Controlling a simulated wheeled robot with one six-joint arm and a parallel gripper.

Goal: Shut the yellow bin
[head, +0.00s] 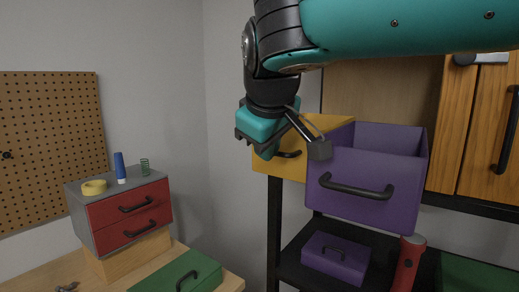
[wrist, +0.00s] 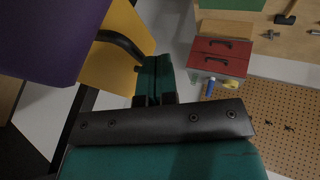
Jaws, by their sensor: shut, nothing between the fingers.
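The yellow bin (head: 292,170) sits on the upper level of the black rack, left of the purple bin, with its open top and part of its front showing. Its dark handle (head: 289,154) is partly behind my gripper. In the wrist view the yellow bin (wrist: 107,68) is at upper left, with the handle (wrist: 122,42) curving toward my fingers. My gripper (head: 268,153) is shut and empty, in front of the bin's left part. In the wrist view its teal fingers (wrist: 153,78) are together beside the handle; whether they touch the bin I cannot tell.
The purple bin (head: 378,177) juts out beside the yellow one. A purple box (head: 335,258) and a red flashlight (head: 408,262) are on the shelf below. At left, a red drawer unit (head: 130,207) and a green box (head: 180,272) stand on the wooden bench.

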